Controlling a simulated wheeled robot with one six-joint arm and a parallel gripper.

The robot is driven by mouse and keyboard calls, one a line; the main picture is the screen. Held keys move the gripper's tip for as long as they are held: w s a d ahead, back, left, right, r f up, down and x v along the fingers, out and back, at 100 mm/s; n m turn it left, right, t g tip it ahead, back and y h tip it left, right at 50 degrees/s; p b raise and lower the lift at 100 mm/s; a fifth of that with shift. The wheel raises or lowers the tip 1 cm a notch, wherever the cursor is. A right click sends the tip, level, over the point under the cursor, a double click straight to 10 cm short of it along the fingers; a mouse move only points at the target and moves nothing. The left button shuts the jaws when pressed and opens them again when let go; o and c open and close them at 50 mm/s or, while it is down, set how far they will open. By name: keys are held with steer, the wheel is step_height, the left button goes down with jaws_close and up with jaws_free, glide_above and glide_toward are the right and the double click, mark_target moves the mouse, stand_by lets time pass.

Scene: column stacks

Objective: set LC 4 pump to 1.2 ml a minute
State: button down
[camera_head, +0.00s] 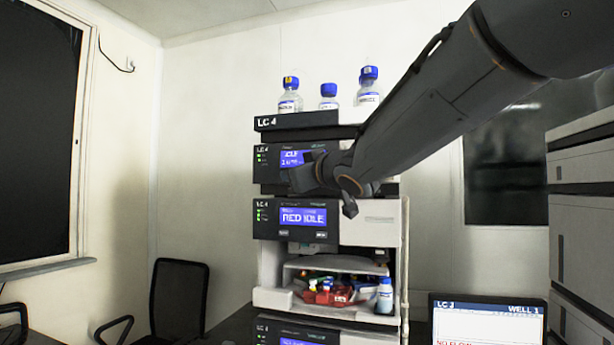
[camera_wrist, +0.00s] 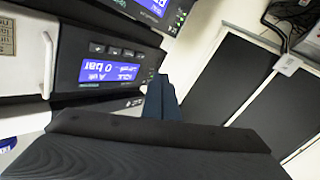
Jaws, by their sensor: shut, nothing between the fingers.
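The LC 4 stack (camera_head: 325,123) stands in the middle of the head view. Its upper module (camera_head: 268,172), labelled LC 4, has a lit blue display (camera_head: 291,157), partly hidden behind my arm. In the wrist view the picture is turned over, and a blue display (camera_wrist: 108,72) reads "0 bar", with a smaller line that seems to say IDLE. A row of small buttons (camera_wrist: 118,51) lies along that display. My gripper (camera_head: 298,179) is in front of the upper module in the head view. In the wrist view its fingers (camera_wrist: 161,92) are shut and empty, beside the panel's edge; contact cannot be told.
A lower LC 4 module (camera_head: 262,232) shows "RED IDLE". Below it an open bay holds a red tray (camera_head: 325,298) and a blue-capped bottle (camera_head: 384,296). Bottles (camera_head: 290,97) stand on top. An LC 3 screen (camera_head: 487,318) is at lower right, a chair (camera_head: 180,300) at left.

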steer(key=m+t, duration=0.1)
steer(key=m, duration=0.4)
steer(key=s+m+t, duration=0.1)
steer(key=m, duration=0.4)
steer(key=s+m+t, duration=0.1)
steer(key=m, duration=0.5)
steer(key=shift+d+p, duration=0.3)
steer(key=shift+d, duration=0.1)
steer(key=w+d+p, duration=0.1)
steer(key=w+d, duration=0.2)
steer(key=w, duration=0.5)
steer(key=shift+w, duration=0.15)
steer(key=shift+w+d, duration=0.1)
stand_by(1.0)
steer(key=shift+w, duration=0.2)
